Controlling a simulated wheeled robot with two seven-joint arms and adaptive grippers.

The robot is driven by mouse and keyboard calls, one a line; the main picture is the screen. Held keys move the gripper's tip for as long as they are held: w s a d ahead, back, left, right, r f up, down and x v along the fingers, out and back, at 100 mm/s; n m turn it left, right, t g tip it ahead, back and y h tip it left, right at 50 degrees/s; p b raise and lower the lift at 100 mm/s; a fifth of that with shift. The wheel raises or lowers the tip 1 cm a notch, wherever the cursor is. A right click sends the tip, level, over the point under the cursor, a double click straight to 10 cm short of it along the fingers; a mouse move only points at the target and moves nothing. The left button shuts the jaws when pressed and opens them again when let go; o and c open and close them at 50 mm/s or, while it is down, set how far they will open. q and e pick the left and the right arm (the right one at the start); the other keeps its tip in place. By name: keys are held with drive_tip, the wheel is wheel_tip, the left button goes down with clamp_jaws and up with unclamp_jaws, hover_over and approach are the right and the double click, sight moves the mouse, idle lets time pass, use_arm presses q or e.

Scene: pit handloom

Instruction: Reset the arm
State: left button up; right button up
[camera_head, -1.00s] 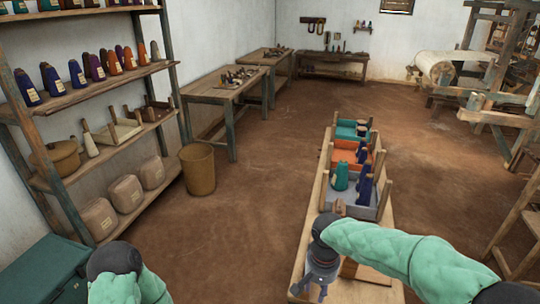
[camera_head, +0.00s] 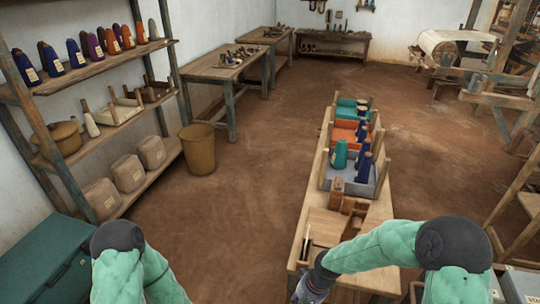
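My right arm, in a green sleeve, comes in from the lower right over the near end of the long wooden bench (camera_head: 285,245). My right gripper (camera_head: 304,294) hangs at the bench's near left edge, partly cut off by the bottom of the picture. I see nothing held in it, but its fingers do not show clearly. My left arm, also in a green sleeve, is bent at the lower left. Its gripper is out of the picture.
On the bench are a grey tray (camera_head: 330,183) and an orange tray (camera_head: 341,138) with cones, and small wooden pieces. Left stand a shelf (camera_head: 100,85), a basket (camera_head: 198,150) and a green chest (camera_head: 38,258). The floor between is clear. The loom (camera_head: 495,100) stands right.

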drive_tip(key=s+f+y, duration=0.1)
drive_tip(key=s+f, duration=1.1)
drive_tip(key=f, duration=0.1)
drive_tip(key=shift+s+d+f+m+t, duration=0.2)
drive_tip(key=shift+s+f+m+t, duration=0.1)
drive_tip(key=shift+t, duration=0.1)
drive_tip(key=shift+w, duration=0.1)
